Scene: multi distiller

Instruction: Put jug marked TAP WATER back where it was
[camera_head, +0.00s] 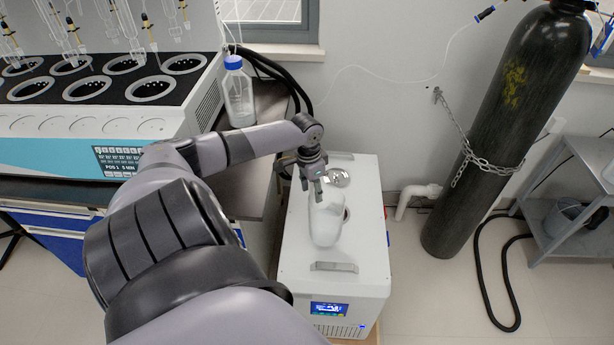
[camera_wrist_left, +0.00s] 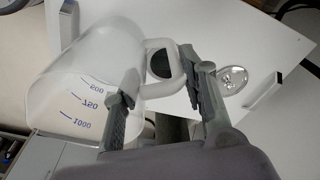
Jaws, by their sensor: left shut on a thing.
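My left gripper (camera_head: 313,178) is shut on the handle of a translucent white plastic jug (camera_head: 325,222). The jug is over the top of a white box-shaped unit (camera_head: 368,254) and partly covers a dark round opening in it. In the left wrist view, my left gripper (camera_wrist_left: 158,68) has its fingers on either side of the handle, and the jug (camera_wrist_left: 85,80) shows blue volume marks of 500, 750 and 1000. A TAP WATER label cannot be read. I cannot tell the jug's exact tilt or whether it touches the unit. My right gripper is not in view.
A round metallic lid (camera_head: 338,178) lies on the unit, behind the jug. A blue-capped bottle (camera_head: 238,92) stands on the dark bench beside the multi-position distiller (camera_head: 80,128). A chained dark gas cylinder (camera_head: 500,130) and a grey shelf cart (camera_head: 575,195) stand at right.

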